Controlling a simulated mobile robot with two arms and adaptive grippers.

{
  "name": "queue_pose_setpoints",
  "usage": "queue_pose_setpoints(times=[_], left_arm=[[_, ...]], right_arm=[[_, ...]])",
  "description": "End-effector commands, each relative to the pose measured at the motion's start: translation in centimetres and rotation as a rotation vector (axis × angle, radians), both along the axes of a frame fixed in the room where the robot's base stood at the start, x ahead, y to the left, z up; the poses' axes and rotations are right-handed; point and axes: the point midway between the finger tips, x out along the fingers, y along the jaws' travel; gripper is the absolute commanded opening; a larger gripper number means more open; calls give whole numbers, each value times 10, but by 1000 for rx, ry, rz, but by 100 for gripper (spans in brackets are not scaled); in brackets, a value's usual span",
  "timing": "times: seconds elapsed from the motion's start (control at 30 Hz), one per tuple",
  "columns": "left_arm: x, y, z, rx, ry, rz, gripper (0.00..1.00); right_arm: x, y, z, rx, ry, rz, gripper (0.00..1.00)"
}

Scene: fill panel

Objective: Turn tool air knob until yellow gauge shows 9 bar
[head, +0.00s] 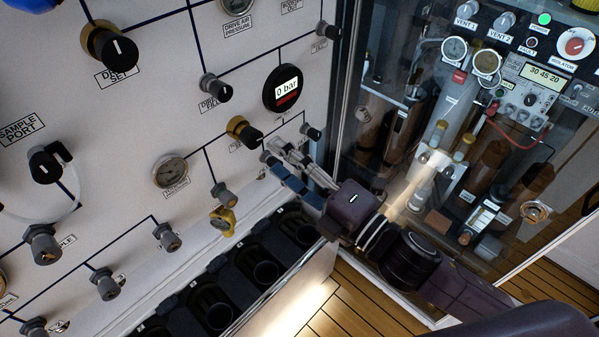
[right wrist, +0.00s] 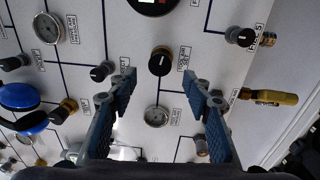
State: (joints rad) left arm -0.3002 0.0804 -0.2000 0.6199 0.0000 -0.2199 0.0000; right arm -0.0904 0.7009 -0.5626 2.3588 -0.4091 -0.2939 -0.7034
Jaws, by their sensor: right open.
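My right gripper (head: 269,152) is open and empty near the white panel. It is just below a black knob on a gold base (head: 243,131), whose label is too small to read. In the right wrist view a gold-based knob (right wrist: 160,62) shows ahead, between the open fingertips (right wrist: 160,85), with no contact seen. A round black gauge (head: 282,89) above right of the knob reads 0 bar. Its lower edge shows in the right wrist view (right wrist: 152,4). I cannot make out a yellow-marked gauge. My left gripper is not in view.
An analogue gauge (head: 170,171) and a yellow valve (head: 222,220) sit left of the gripper. Small knobs (head: 311,132) stick out nearby. A dark rack (head: 215,305) runs below the panel. A glass-fronted cabinet (head: 400,120) stands to the right.

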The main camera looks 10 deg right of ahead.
Motion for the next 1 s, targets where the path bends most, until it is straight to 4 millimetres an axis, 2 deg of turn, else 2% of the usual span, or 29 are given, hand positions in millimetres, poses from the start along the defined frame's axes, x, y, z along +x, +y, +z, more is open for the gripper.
queue_pose_setpoints(times=[0.1,0.4,1.0], left_arm=[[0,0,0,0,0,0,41],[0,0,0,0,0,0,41],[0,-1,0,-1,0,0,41]], right_arm=[[-13,-9,-2,-1,4,1,45],[-30,-22,-3,-1,1,0,45],[-33,-24,-3,-1,-1,1,45]])
